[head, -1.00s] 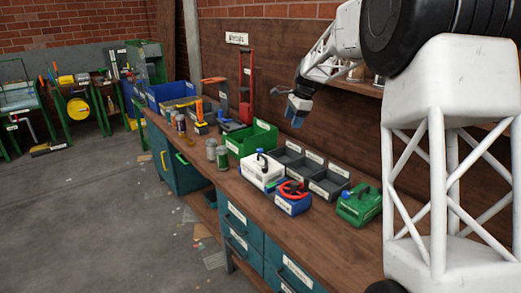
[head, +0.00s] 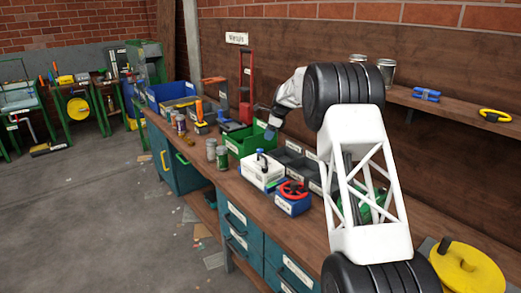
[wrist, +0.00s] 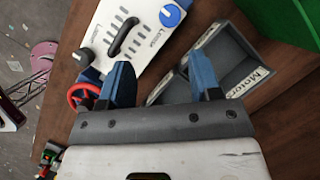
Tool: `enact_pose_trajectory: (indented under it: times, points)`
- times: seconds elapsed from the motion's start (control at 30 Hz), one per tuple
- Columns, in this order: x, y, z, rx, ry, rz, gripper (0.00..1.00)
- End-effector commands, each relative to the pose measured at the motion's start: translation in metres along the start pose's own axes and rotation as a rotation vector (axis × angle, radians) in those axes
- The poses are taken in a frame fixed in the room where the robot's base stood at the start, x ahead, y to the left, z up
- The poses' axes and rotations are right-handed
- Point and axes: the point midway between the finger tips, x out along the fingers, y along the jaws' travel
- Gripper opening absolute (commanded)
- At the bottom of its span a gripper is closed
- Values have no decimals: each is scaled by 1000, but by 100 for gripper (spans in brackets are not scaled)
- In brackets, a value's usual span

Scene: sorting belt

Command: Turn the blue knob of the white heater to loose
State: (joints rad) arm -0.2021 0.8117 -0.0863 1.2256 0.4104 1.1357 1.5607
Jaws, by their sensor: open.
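The white heater (head: 262,177) stands on the bench in the head view. Its white top also shows in the wrist view (wrist: 150,42), with a black handle, rows of slots and printed labels. The blue knob (wrist: 171,15), with a white mark, sits at the heater's upper right in the wrist view. A darker knob (wrist: 85,56) is at its left edge. My gripper (wrist: 163,78) is open and empty, its two blue fingers apart. The blue knob lies beyond the fingertips, not between them. In the head view my gripper (head: 270,132) is above the bench behind the heater.
Grey bins (wrist: 232,62) lie right of the heater in the wrist view. A green bin (head: 240,145) stands behind it. A blue box (head: 292,207) with a red wheel (head: 293,189) is close in front. Cans and tools stand further left.

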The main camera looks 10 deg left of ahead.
Motion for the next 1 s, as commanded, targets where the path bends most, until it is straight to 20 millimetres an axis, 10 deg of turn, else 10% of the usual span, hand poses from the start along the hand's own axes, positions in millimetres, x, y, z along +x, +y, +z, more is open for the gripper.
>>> enact_pose_trajectory:
  times: [1.0]
  points:
    - [46,-16,3,50,-13,9,58]
